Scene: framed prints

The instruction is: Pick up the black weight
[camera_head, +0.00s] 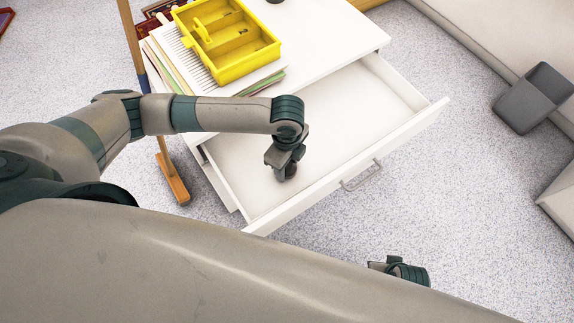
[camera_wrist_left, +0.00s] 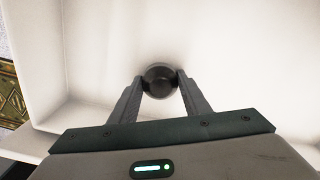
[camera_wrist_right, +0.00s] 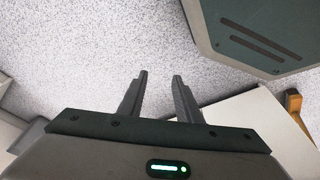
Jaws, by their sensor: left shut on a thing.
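The black weight (camera_wrist_left: 160,80) is a dark round piece between the fingertips of my left gripper (camera_wrist_left: 159,84) in the left wrist view. The fingers touch it on both sides. In the head view my left gripper (camera_head: 284,168) points down inside the open white drawer (camera_head: 348,100), with the dark weight (camera_head: 290,171) at its tip. I cannot tell whether the weight still touches the drawer floor. My right gripper (camera_wrist_right: 160,80) is open and empty over the speckled floor in the right wrist view.
A yellow tray (camera_head: 262,58) sits on papers on the white cabinet top (camera_head: 330,30). A wooden-handled broom (camera_head: 170,178) stands left of the drawer. A grey box-like object (camera_head: 533,98) lies by the sofa (camera_head: 500,35) at right.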

